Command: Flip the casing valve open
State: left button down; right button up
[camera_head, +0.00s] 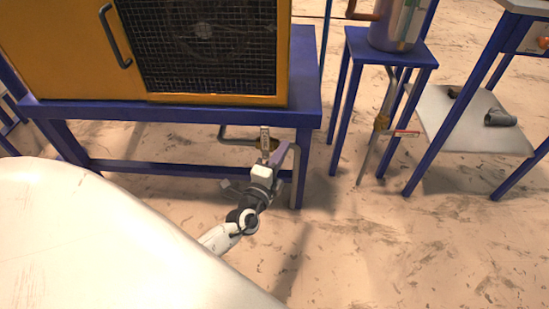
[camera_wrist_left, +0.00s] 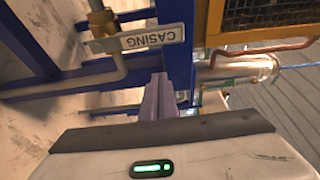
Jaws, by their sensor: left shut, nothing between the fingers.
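The casing valve shows in the left wrist view as a brass body (camera_wrist_left: 101,17) on a grey pipe, with a flat grey handle (camera_wrist_left: 140,39) marked "CASING". In the head view the handle (camera_head: 265,138) is a small pale bar below the blue frame's top beam. My left gripper (camera_head: 284,150) is close beside it, on its right, with purple-grey fingers shut and empty. In the left wrist view the fingers (camera_wrist_left: 158,90) are just below the handle's right end. I cannot tell whether they touch it. My right gripper is not in view.
A yellow cabinet with a mesh front (camera_head: 205,45) sits on the blue frame (camera_head: 160,112) above the valve. A second valve with a red handle (camera_head: 403,133) is under a blue stand to the right. A large pale surface (camera_head: 80,235) fills the lower left. Floor at lower right is clear.

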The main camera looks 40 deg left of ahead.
aim_at(265, 144)
pick_arm(q)
jog(key=shift+a, duration=1.9)
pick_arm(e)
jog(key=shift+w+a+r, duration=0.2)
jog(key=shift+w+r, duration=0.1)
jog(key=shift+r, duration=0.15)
pick_arm(q)
jog(key=shift+s, duration=0.1)
